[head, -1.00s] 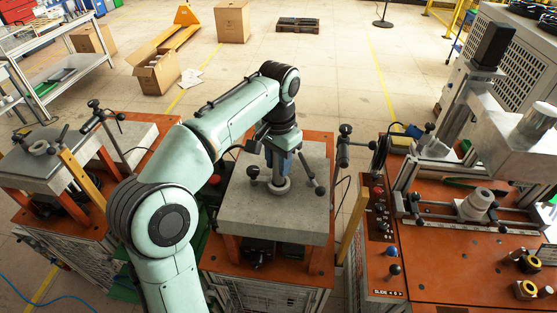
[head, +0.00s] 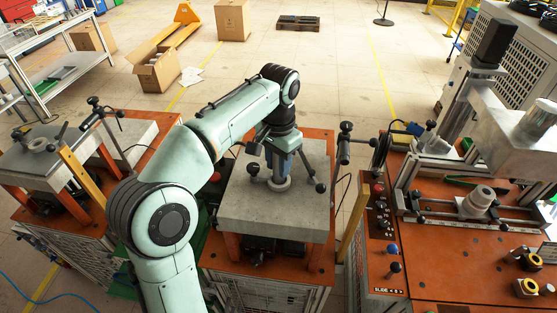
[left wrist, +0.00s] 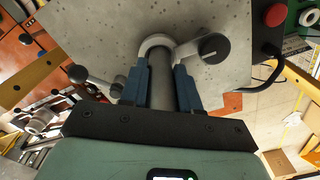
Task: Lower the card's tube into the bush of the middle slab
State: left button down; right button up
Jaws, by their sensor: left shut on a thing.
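My left gripper (head: 279,163) is over the middle slab (head: 250,211), a grey speckled block on an orange frame. In the left wrist view its blue fingers (left wrist: 160,92) are shut on a dark grey upright tube (left wrist: 160,72). The bush shows as a pale ring on the slab (head: 279,184), right below the gripper; its rim also curves around the tube's far end in the left wrist view (left wrist: 154,40). I cannot tell how far the tube's end is inside the bush. No card can be made out. My right gripper is not in view.
Black-knobbed clamp handles (head: 320,187) stand close beside the gripper on the slab. A post with a black knob (head: 345,128) rises at the slab's right. A machine with an orange table (head: 450,262) stands at right, another slab (head: 35,165) at left.

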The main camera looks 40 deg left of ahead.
pick_arm(q)
jog(key=shift+f+b, duration=0.45)
jog(key=shift+f, duration=0.75)
jog(key=c, duration=0.7)
grip_release()
jog(key=shift+c, duration=0.2)
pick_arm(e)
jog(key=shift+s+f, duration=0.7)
pick_arm(q)
notch_tip(320, 180, up, 14)
jog(key=p, duration=0.1)
jog(key=shift+f+p, duration=0.25)
jog(key=shift+p, duration=0.1)
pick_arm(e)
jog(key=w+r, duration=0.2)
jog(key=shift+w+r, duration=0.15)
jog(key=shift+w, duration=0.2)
